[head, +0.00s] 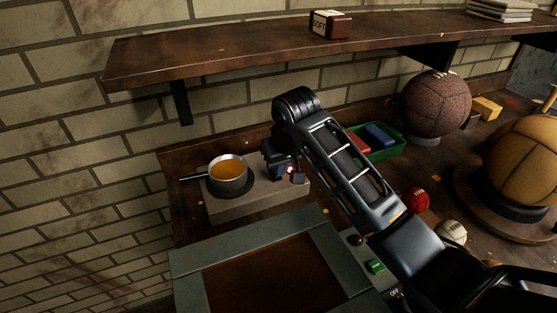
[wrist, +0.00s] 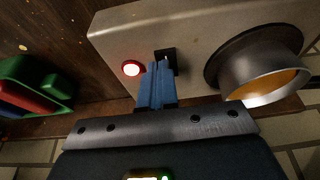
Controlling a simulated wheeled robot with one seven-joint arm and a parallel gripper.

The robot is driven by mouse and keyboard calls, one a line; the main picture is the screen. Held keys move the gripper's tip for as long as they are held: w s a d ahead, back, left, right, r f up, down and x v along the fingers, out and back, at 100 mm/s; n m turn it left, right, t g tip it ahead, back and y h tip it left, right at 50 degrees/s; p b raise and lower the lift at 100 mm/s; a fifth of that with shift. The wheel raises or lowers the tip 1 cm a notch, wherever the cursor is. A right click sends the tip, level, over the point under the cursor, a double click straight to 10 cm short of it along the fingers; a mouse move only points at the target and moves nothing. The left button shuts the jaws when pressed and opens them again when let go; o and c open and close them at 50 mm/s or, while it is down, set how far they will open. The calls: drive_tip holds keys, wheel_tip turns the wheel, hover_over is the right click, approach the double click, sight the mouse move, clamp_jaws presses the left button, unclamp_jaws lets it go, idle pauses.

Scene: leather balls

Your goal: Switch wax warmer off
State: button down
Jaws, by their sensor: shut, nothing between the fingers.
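The wax warmer (head: 262,203) is a low beige box on the back left of the workbench; its body also fills the top of the wrist view (wrist: 190,30). A metal pot of orange wax (head: 228,171) stands on its dark round plate. A red lamp (wrist: 132,69) glows on the warmer. Beside the lamp is a small black switch (wrist: 167,55), partly covered by my fingertips. My gripper (head: 280,178) is shut and empty, its blue fingers (wrist: 159,68) at the switch. I cannot tell whether they touch it or how the switch is set.
A wooden shelf (head: 230,52) runs above the bench, with a small box (head: 330,24) on it. A green tray (head: 388,153), a brown ball (head: 436,103) and a red ball (head: 416,200) lie to the right. A grey-framed panel (head: 325,240) is in front.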

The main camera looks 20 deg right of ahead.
drive_tip(key=shift+s, duration=0.15)
drive_tip(key=p+v, duration=0.1)
drive_tip(key=v, duration=1.3)
drive_tip(key=w+b, duration=0.2)
drive_tip(key=b, duration=0.2)
drive_tip(key=shift+a+r, duration=0.1)
drive_tip(key=shift+a, duration=0.05)
drive_tip(key=shift+r, duration=0.1)
idle(0.3)
